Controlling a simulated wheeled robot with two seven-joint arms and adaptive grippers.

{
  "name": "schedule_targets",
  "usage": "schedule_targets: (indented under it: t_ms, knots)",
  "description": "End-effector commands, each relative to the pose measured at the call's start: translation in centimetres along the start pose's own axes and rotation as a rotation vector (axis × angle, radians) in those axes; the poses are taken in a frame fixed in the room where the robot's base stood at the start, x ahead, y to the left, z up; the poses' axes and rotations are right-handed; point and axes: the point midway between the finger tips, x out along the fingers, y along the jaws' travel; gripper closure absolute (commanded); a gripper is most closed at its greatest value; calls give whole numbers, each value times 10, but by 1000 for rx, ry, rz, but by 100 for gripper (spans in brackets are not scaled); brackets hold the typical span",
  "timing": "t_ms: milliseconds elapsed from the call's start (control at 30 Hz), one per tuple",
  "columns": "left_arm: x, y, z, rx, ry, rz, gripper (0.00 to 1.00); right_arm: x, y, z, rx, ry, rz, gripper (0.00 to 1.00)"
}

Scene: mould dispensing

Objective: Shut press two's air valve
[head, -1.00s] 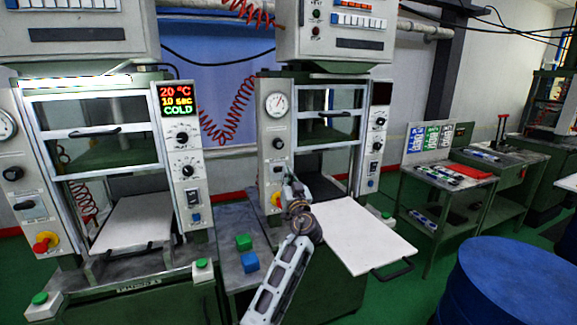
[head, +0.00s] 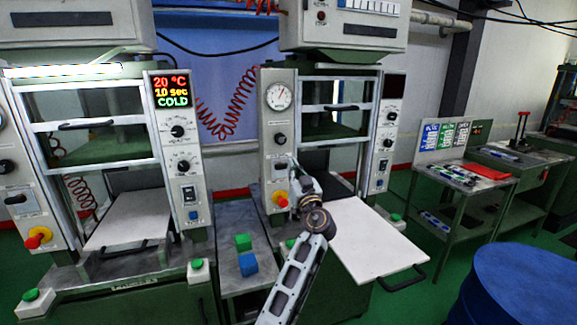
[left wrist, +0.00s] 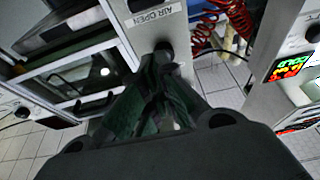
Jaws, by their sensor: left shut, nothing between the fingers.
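Press two (head: 318,220) is the right-hand press in the head view, with a narrow front panel (head: 268,187) carrying a round gauge (head: 279,97), a black knob (head: 280,139) and a red-and-yellow knob (head: 281,199). My left gripper (head: 294,167) is at the right side of this panel, between the black knob and the red-and-yellow one. In the left wrist view its fingers (left wrist: 160,68) are together and empty. Their tips are close to a dark round part (left wrist: 163,47) beside an "AIR OPEN" label (left wrist: 156,14); contact cannot be told. My right gripper is not in view.
Press two's white plate (head: 372,240) sticks out to the right of my arm. A green block (head: 243,242) and a blue block (head: 248,263) lie on the stand between the presses. Press one (head: 100,285) is at left; a blue drum (head: 525,285) is at front right.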

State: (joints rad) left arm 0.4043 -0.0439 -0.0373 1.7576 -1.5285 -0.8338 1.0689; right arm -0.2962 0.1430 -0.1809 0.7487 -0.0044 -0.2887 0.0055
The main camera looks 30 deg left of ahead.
Motion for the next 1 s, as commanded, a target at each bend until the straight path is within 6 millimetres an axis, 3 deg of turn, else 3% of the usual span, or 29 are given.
schedule_targets:
  t_ms: [267, 733, 1000]
  knots:
    - [21, 0, -2, 1, 1, -1, 100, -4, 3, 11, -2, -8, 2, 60]
    - [78, 0, -2, 1, 0, 0, 100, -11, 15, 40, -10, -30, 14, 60]
    - [100, 0, -1, 1, 0, 0, 100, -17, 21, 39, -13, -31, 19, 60]
